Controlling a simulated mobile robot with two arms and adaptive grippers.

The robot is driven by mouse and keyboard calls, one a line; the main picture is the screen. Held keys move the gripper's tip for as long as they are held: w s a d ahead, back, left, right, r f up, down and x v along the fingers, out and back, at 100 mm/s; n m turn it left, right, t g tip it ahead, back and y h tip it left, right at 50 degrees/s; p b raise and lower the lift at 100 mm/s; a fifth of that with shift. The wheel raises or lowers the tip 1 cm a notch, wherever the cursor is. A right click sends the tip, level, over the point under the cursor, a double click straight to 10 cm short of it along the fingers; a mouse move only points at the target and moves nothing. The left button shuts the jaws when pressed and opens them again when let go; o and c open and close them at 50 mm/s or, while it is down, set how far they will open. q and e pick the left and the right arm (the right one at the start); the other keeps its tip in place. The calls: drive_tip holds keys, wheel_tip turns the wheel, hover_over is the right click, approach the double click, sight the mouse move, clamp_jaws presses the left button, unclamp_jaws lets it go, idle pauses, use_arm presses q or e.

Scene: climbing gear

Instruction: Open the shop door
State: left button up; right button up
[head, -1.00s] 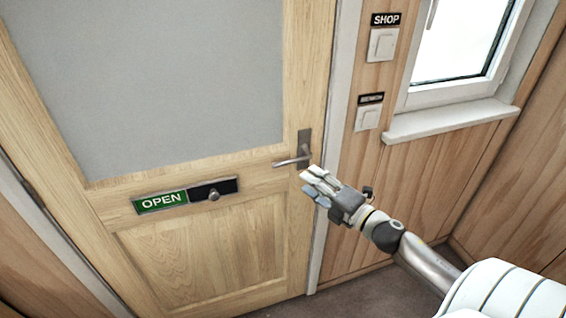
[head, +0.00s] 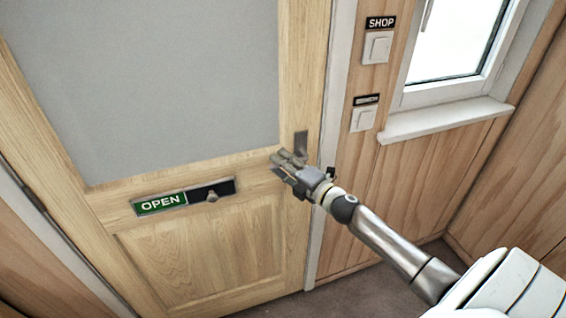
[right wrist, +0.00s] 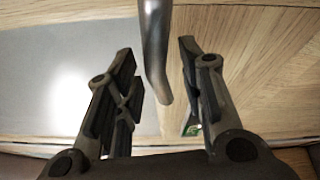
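The wooden shop door (head: 262,225) has a grey glass pane (head: 160,85) and appears closed in its frame. Its handle plate (head: 301,146) shows near the door's right edge in the head view; the lever is mostly hidden behind my right gripper (head: 282,165). In the right wrist view the metal door handle (right wrist: 155,50) runs down between the spread fingers of my right gripper (right wrist: 160,90). The fingers are open, with a gap to the handle on both sides. My left gripper is not in view.
A sign reading OPEN (head: 160,203) with a slider knob (head: 212,196) is on the door. Right of the frame are two switches, one under a SHOP label (head: 381,23), and a window with a white sill (head: 445,119). The floor (head: 365,295) below is clear.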

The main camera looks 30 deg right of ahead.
drive_tip(key=shift+c, duration=0.4)
clamp_jaws()
drive_tip(key=shift+w, duration=0.1)
drive_tip(key=shift+d+f+n+g+h+p, duration=0.35)
drive_tip(key=shift+f+n+p, duration=0.4)
drive_tip(key=shift+n, duration=0.3)
drive_tip(key=shift+d+f+n+g+h+p, duration=0.15)
drive_tip(key=shift+f+n+g+p, duration=0.3)
drive_tip(key=shift+f+n+p, duration=0.5)
drive_tip(key=shift+d+f+n+g+h+p, duration=0.2)
drive_tip(key=shift+d+f+n+g+p, duration=0.3)
drive_tip(key=shift+n, duration=0.7)
drive_tip(key=shift+a+r, duration=0.1)
